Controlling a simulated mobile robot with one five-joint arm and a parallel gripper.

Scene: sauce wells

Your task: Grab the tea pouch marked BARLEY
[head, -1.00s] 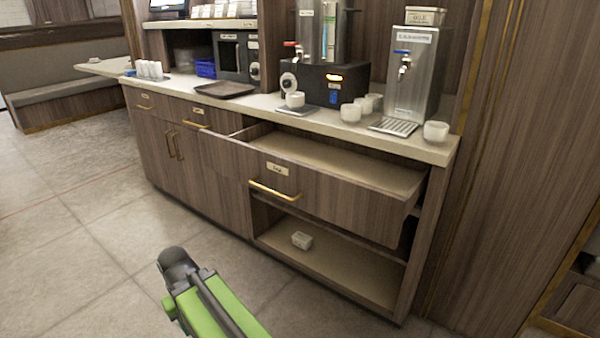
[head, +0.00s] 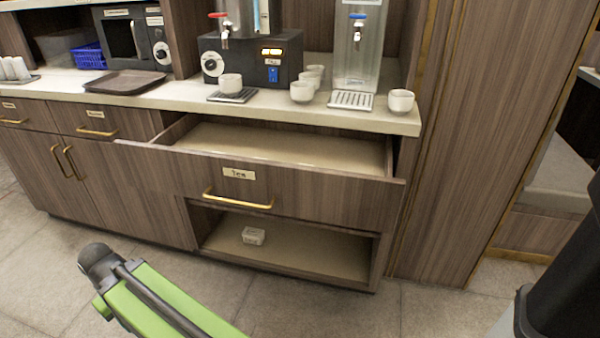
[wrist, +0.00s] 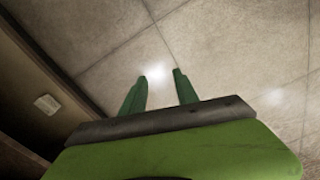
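No pouch with a readable BARLEY mark shows. A small whitish packet or box (head: 253,236) with faint, unreadable print lies on the open lower shelf (head: 310,259) under the pulled-out drawer. It also shows in the wrist view (wrist: 47,104) at the left. The drawer (head: 300,151), labelled Tea, is open; the part of its floor that I see is bare, and its near inside is hidden by the front panel. My gripper (wrist: 160,82) is open and empty, its green fingers apart over the floor tiles, away from the packet.
The counter (head: 390,121) above holds several white cups (head: 302,91), a dark tray (head: 125,82) and hot-water dispensers (head: 355,45). The drawer front (head: 300,190) overhangs the shelf. A dark bin-like object (head: 560,280) stands at the right. The floor before the cabinet is clear.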

